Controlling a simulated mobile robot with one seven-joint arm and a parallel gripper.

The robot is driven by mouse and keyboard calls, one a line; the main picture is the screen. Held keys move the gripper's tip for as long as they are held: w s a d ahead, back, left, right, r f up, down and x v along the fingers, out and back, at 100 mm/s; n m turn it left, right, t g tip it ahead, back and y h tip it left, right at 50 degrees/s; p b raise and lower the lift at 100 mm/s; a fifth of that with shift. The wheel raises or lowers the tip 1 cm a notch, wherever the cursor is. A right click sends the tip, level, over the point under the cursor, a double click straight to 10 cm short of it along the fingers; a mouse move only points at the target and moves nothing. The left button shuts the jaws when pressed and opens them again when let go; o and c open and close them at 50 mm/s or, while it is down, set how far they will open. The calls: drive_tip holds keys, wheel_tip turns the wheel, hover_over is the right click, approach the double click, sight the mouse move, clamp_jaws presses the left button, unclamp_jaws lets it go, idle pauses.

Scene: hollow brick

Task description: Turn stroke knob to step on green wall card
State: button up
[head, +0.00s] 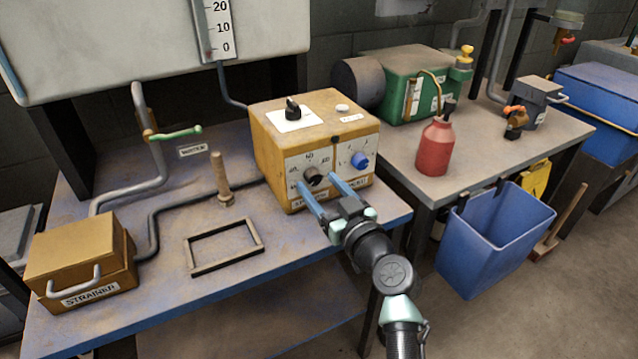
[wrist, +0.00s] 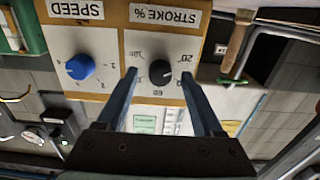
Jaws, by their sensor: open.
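The stroke knob (head: 313,176) is dark and round, on the front of a yellow-orange control box (head: 268,155). In the wrist view the stroke knob (wrist: 160,73) shows upside down under the label STROKE %, with numbers such as 20 and 60 around it. My gripper (head: 316,184) is open in front of that panel. In the wrist view the fingertips (wrist: 159,76) stand on either side of the knob, with gaps visible. I cannot read the knob's pointer. A pale green card (wrist: 145,124) shows between the fingers in the wrist view; its writing is too small to read.
A blue speed knob (head: 360,160) sits close to the right of the stroke knob. A black knob (head: 293,108) is on top of the box. A wooden-looking peg (head: 220,180), an empty frame (head: 224,245) and a strainer box (head: 82,262) stand left. A red bottle (head: 435,145) stands right.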

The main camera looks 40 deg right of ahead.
drive_tip(key=shift+w, duration=0.5)
drive_tip(key=shift+d, duration=0.1)
clamp_jaws()
